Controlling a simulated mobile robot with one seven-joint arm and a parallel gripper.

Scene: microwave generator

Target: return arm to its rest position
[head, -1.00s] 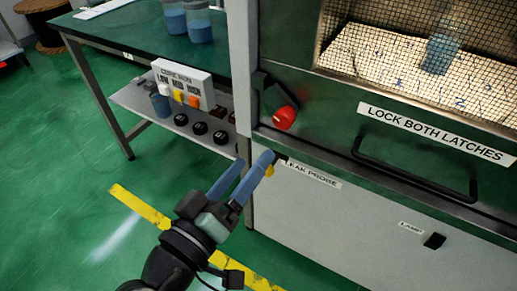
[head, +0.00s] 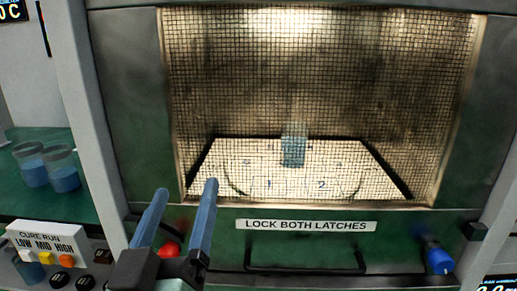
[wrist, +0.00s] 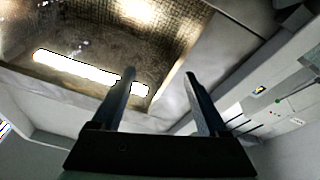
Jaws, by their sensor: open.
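My gripper (head: 182,222) is open and empty at the lower left of the head view, its two blue fingers pointing up. It is in front of the lower left corner of the microwave's mesh door. The red latch knob (head: 169,249) shows between and behind the fingers, partly hidden. In the wrist view my gripper (wrist: 162,85) is open with nothing between the fingers. Beyond it are the mesh window (wrist: 170,30) and a bright strip, seen tilted.
Inside the chamber a beaker of blue liquid (head: 294,150) stands on a numbered plate (head: 345,185). A door handle (head: 305,262) and a blue knob (head: 437,257) are below. A cure-run button box (head: 45,240) and beakers (head: 62,170) are at left.

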